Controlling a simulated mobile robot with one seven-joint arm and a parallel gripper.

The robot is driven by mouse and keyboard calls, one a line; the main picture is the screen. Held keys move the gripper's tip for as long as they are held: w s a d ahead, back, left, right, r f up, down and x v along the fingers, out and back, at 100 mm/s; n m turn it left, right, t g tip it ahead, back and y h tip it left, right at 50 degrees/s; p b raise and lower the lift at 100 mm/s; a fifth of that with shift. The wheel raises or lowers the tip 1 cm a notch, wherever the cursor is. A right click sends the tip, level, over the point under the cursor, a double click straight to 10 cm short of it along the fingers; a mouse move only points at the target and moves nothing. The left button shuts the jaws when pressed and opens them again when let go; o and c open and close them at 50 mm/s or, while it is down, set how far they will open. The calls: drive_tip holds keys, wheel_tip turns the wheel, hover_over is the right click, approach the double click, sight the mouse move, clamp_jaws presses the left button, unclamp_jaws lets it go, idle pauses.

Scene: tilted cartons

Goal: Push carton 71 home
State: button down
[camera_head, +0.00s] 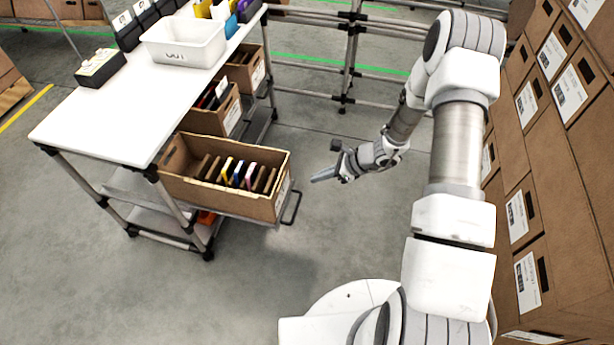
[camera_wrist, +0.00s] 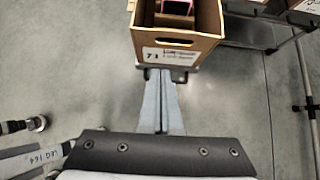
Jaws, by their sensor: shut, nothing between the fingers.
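Carton 71 (camera_head: 222,198) is an open brown cardboard box holding a row of upright folders. It sits on a pull-out tray with a black handle (camera_head: 291,207) and juts out from under the white cart top. In the wrist view its front wall (camera_wrist: 203,42) faces me, with the "71" label (camera_wrist: 168,56) at its lower middle. My gripper (camera_head: 312,180) is right of the carton's front, fingers together and empty, pointing at it. In the wrist view the fingertips (camera_wrist: 159,72) lie just below the label. A gap shows between gripper and carton in the head view.
Two more cartons (camera_head: 219,115) (camera_head: 246,74) sit farther along the cart. The white cart top (camera_head: 110,120) carries a white bin (camera_head: 183,43) and a card box (camera_head: 100,68). Stacked cartons (camera_head: 553,200) wall off the right. Grey floor between is clear.

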sight(277, 185)
drive_tip(key=shift+w+a+f+b, duration=0.5)
drive_tip(key=shift+a+f, duration=0.5)
drive_tip(key=shift+a, duration=0.6)
drive_tip(key=shift+w+a+f+b, duration=0.55)
drive_tip(key=shift+a+f, duration=0.45)
drive_tip(key=shift+a, duration=0.6)
drive_tip(key=shift+w+a+f+b, duration=0.35)
drive_tip(key=shift+w+a+f, duration=0.5)
drive_tip(key=shift+a, duration=0.75)
drive_tip(key=shift+s+f, duration=0.15)
drive_tip(key=shift+s, duration=0.05)
